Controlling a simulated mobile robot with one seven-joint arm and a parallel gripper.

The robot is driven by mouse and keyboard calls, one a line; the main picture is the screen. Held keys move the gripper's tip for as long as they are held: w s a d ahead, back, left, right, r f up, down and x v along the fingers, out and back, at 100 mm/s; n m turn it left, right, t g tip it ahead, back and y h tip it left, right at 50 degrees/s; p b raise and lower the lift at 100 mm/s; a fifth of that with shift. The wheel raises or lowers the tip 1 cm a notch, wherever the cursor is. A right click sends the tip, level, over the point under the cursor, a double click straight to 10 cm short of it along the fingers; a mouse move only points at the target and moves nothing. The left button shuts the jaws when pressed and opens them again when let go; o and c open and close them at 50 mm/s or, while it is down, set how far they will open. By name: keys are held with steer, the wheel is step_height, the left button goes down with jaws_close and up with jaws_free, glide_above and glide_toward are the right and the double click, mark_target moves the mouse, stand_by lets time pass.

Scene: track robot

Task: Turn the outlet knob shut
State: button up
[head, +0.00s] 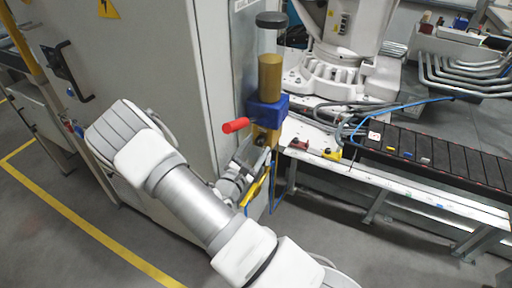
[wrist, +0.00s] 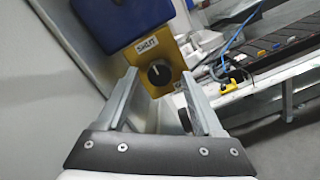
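The outlet knob (wrist: 158,72) is a small round black knob with a pale pointer mark, on the face of a yellow block (wrist: 142,52). A white label (wrist: 147,45) with dark letters, seemingly "SHUT", sits above it; the pointer seems to tilt up and left. My gripper (wrist: 158,95) is open and empty, with one finger on each side of the knob in the picture. Whether the fingers reach or touch it I cannot tell. In the head view my gripper (head: 253,152) is just below the yellow block (head: 262,137), and the knob is hidden.
A grey cabinet (head: 150,70) stands close on the left. A conveyor (head: 435,155) and blue hose (head: 400,107) lie to the right.

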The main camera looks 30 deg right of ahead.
steer(key=shift+a, duration=0.1)
steer(key=v, duration=1.7)
steer(key=shift+p, duration=0.45)
steer(key=shift+s, duration=0.1)
steer(key=s+d+r+m+g+y+p, duration=0.25)
steer(key=s+r+m+g, duration=0.25)
steer(key=r+m+g, duration=0.25)
steer(key=s+d+r+m+g+y+p, duration=0.2)
steer(key=s+d+r+m+g, duration=0.3)
steer(key=r, duration=0.4)
steer(key=s+a+r+m+t+y+p, duration=0.2)
steer(key=r+y, duration=0.3)
steer(key=r, duration=0.4)
steer(key=s+a+r+m+t+y+p, duration=0.2)
steer(key=a+r+m+t+y+p, duration=0.1)
steer(key=r, duration=0.6)
steer(key=a+m+t+y, duration=0.1)
steer(key=a+y, duration=0.1)
steer(key=shift+s+a+r, duration=0.15)
steer(key=shift+a+r, duration=0.15)
